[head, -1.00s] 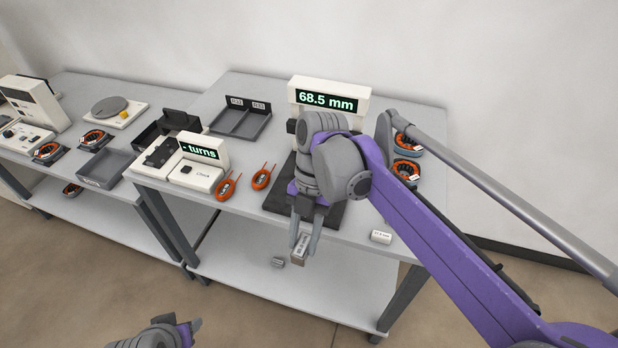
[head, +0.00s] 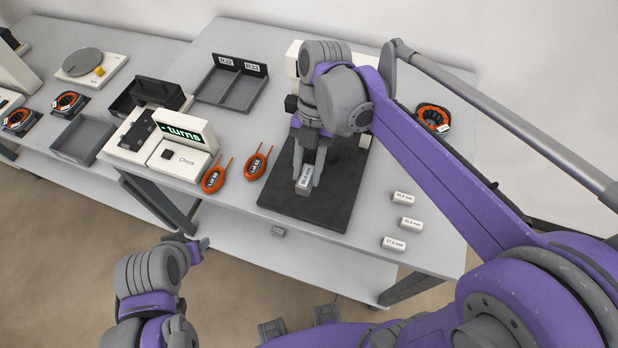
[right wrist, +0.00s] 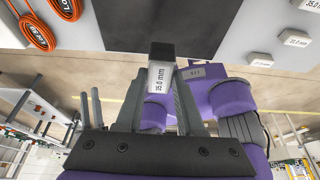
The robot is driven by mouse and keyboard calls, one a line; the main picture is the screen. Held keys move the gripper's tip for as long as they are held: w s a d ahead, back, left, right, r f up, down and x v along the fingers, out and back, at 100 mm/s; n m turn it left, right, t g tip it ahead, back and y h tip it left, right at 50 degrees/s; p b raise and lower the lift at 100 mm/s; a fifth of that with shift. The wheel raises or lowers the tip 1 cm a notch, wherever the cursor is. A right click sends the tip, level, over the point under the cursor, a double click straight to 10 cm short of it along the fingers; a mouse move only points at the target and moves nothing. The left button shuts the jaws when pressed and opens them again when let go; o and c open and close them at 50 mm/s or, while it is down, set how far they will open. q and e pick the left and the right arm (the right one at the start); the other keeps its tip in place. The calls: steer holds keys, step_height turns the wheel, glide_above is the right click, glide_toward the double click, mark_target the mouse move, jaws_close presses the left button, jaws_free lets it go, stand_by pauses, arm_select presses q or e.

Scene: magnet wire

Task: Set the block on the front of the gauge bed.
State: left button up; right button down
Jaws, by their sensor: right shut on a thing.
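I cannot tell whether the block touches the bed. My arm hides much of the gauge behind, including its display. My left gripper (head: 197,248) is low in front of the table, its jaws unclear.
Several labelled blocks, such as this one (head: 394,244), lie right of the bed. Two orange coils, one here (head: 256,163), lie left of it beside the turns counter (head: 184,140). A divided tray (head: 230,84) stands behind. A small grey piece (head: 278,231) sits on the lower shelf.

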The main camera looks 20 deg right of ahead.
mark_target(308, 187)
step_height(308, 187, down, 2)
steer(key=shift+s+f, duration=0.15)
steer(key=shift+f, duration=2.2)
steer(key=shift+f, duration=0.15)
steer(key=c, duration=0.5)
jaws_free()
steer(key=v, duration=0.7)
steer(key=shift+r, duration=0.4)
